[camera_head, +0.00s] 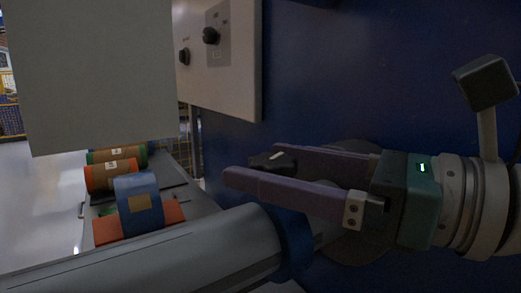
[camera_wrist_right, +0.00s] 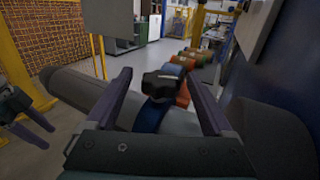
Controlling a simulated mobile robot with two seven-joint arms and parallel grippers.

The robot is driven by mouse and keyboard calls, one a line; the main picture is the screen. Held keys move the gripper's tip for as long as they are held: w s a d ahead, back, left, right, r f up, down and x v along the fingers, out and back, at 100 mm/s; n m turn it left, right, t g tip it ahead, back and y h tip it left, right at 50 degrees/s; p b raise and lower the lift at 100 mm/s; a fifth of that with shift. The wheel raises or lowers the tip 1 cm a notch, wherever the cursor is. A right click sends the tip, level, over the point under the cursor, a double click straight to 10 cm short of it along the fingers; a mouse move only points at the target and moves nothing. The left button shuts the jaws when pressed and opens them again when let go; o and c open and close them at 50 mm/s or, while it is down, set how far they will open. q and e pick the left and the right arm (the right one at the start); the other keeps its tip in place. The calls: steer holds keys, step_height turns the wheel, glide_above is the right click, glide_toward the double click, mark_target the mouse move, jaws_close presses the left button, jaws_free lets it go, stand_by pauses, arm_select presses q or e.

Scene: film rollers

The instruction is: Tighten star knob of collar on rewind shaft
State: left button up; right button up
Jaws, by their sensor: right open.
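The rewind shaft (camera_head: 175,262) is a thick grey cylinder crossing the bottom of the head view. A blue collar (camera_head: 293,243) sits around it near the machine wall; it also shows in the right wrist view (camera_wrist_right: 150,117). The black star knob (camera_head: 268,162) stands out from the collar. My right gripper (camera_head: 250,168) is open, with its purple fingers on either side of the knob. In the right wrist view the knob (camera_wrist_right: 161,84) lies between the fingers, with a gap on each side. My left gripper (camera_wrist_right: 48,138) shows at that view's left edge, its fingers apart and empty.
A dark blue machine wall (camera_head: 390,80) stands close behind my right gripper. A pale control panel (camera_head: 225,60) with black knobs hangs on it. A grey panel (camera_head: 95,70) blocks the upper left. Several orange, green and blue rolls (camera_head: 112,175) lie beyond the shaft.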

steer(key=shift+x, duration=1.95)
